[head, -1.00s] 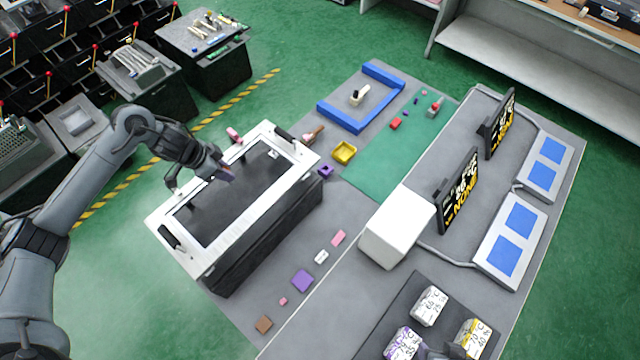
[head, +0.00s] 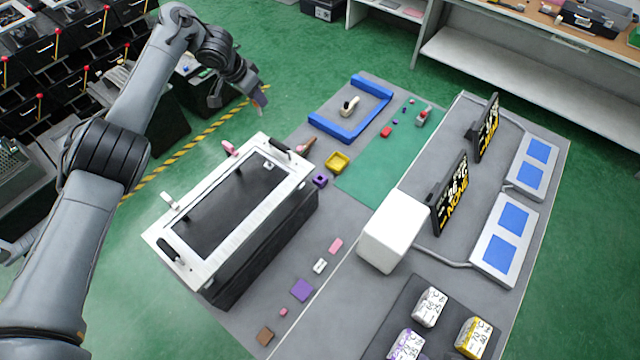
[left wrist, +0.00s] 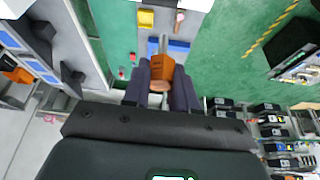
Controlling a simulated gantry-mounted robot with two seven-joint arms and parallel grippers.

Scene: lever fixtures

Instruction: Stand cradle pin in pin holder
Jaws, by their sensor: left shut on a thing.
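My left gripper (head: 258,98) is raised over the green floor, to the left of the blue-edged area. It is shut on a small orange-brown piece, likely the cradle pin, which shows between the dark fingers in the left wrist view (left wrist: 162,68). Its lower end is partly hidden by the fingers. I cannot tell for sure which object is the pin holder. A small purple block with a dark opening (head: 320,180) stands beside the yellow tray (head: 337,162), well away from the gripper. My right gripper is not in view.
A black box with a white frame (head: 160,238) stands on the near left of the grey table. Several small colored blocks lie along the table. A white box (head: 392,235) and sign panels stand on the right.

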